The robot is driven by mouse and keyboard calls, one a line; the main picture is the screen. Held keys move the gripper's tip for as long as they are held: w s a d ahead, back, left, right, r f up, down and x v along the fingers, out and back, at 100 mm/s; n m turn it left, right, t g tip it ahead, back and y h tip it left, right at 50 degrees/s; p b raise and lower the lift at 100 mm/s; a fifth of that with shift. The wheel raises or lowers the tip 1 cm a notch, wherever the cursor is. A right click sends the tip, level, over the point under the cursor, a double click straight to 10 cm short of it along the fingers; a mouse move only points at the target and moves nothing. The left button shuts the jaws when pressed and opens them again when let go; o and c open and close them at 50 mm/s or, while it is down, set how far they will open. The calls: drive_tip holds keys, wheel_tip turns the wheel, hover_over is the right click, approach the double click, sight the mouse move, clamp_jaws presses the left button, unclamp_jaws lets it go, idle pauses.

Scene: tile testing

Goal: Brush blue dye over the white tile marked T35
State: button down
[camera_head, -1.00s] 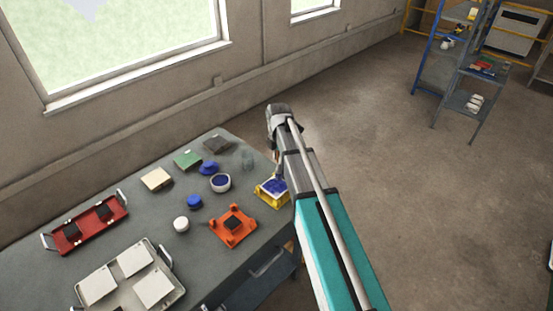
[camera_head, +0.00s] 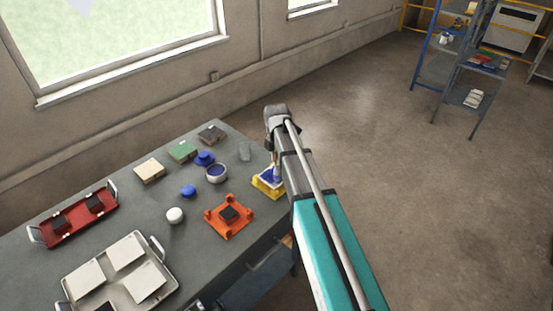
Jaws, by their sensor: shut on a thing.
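A yellow holder (camera_head: 262,188) sits near the table's right edge. A tile (camera_head: 267,178) in it shows blue on top and some white; its marking is too small to read. My gripper (camera_head: 275,148) is above the holder, shut on a slim brush-like thing (camera_head: 275,160) that points down at the tile. My arm hides part of the holder, and I cannot tell whether the tip touches the tile. A white-rimmed bowl of blue dye (camera_head: 216,172) stands to the left of the holder.
On the table are an orange holder (camera_head: 228,228) with a dark tile, a white round pot (camera_head: 175,215), blue pieces (camera_head: 188,191), a red tray (camera_head: 80,222) and a grey tray (camera_head: 165,292) with white tiles. Shelves (camera_head: 465,70) stand far right across clear floor.

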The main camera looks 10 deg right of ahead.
drive_tip(key=shift+s+a+f, duration=0.2)
drive_tip(key=shift+a+f, duration=0.1)
drive_tip(key=shift+a, duration=0.15)
drive_tip(key=shift+w+d+r, duration=0.1)
drive_tip(key=shift+w+d, duration=0.1)
drive_tip(key=shift+d, duration=0.2)
drive_tip(key=shift+s+a, duration=0.1)
drive_tip(key=shift+a, duration=0.1)
wheel_tip(320, 180, up, 7)
drive_tip(key=s+a+p, duration=0.1)
drive_tip(key=p, duration=0.6)
drive_tip(key=shift+s+a+r+p, duration=0.15)
drive_tip(key=shift+a+r+p, duration=0.1)
drive_tip(key=shift+p, duration=0.15)
drive_tip(key=shift+f, duration=0.2)
